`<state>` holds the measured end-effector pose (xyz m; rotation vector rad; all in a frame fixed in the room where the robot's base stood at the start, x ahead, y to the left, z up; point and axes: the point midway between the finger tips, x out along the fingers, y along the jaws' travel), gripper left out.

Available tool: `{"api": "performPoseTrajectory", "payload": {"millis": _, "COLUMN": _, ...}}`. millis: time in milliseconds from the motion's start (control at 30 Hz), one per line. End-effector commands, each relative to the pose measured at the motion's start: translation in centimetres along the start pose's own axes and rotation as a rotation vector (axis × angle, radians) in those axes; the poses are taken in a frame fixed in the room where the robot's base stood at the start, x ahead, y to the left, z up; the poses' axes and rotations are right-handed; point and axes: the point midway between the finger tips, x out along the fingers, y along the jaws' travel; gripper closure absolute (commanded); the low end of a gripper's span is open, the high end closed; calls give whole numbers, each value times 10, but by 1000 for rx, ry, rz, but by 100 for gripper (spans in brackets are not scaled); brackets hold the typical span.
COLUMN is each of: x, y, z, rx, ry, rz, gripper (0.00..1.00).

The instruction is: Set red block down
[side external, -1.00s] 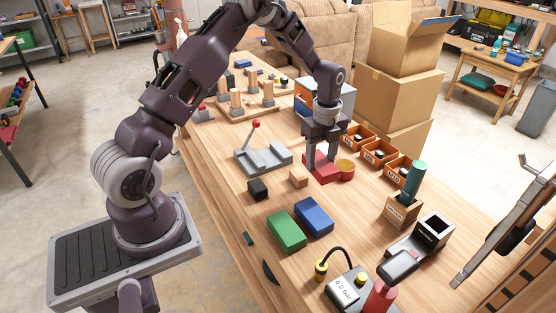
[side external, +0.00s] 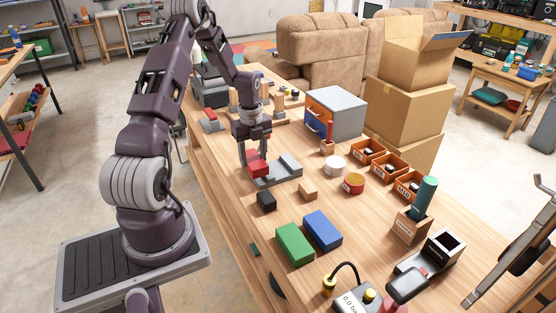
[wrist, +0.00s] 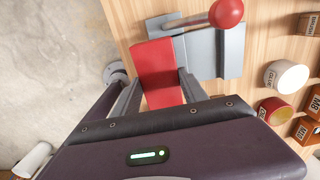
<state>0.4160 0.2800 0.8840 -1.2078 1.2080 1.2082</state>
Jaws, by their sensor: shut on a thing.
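The red block (side external: 257,166) is between the fingers of my gripper (side external: 254,168), which is shut on it. In the wrist view the red block (wrist: 158,72) lies between the two fingers, its far part reaching past the tips. The grey fixture (side external: 284,171) is beside and partly behind the block in the side view. Its lever has a red ball knob (wrist: 226,12) in the wrist view. The block overlaps the grey fixture in both views; I cannot tell whether it touches it or hangs just above.
A black cube (side external: 266,201), a small wooden block (side external: 308,190), a green block (side external: 294,244) and a blue block (side external: 322,230) lie nearer the camera.

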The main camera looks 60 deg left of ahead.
Motion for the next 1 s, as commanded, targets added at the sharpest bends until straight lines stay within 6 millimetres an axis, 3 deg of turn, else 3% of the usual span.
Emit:
{"api": "performPoseTrajectory", "payload": {"millis": 200, "x": 0, "y": -51, "z": 0, "rx": 2, "ry": -1, "rz": -1, "gripper": 100}}
{"api": "performPoseTrajectory", "payload": {"millis": 400, "x": 0, "y": -82, "z": 0, "rx": 1, "ry": 0, "rz": 0, "gripper": 100}}
{"api": "performPoseTrajectory", "payload": {"millis": 533, "x": 5, "y": -87, "z": 0, "rx": -1, "ry": 2, "rz": 1, "gripper": 100}}
{"api": "performPoseTrajectory", "payload": {"millis": 733, "x": 36, "y": -86, "z": -1, "rx": 0, "ry": 2, "rz": 2, "gripper": 100}}
{"api": "performPoseTrajectory", "payload": {"millis": 1000, "x": 37, "y": -86, "z": 0, "rx": 0, "ry": 1, "rz": 1, "gripper": 100}}
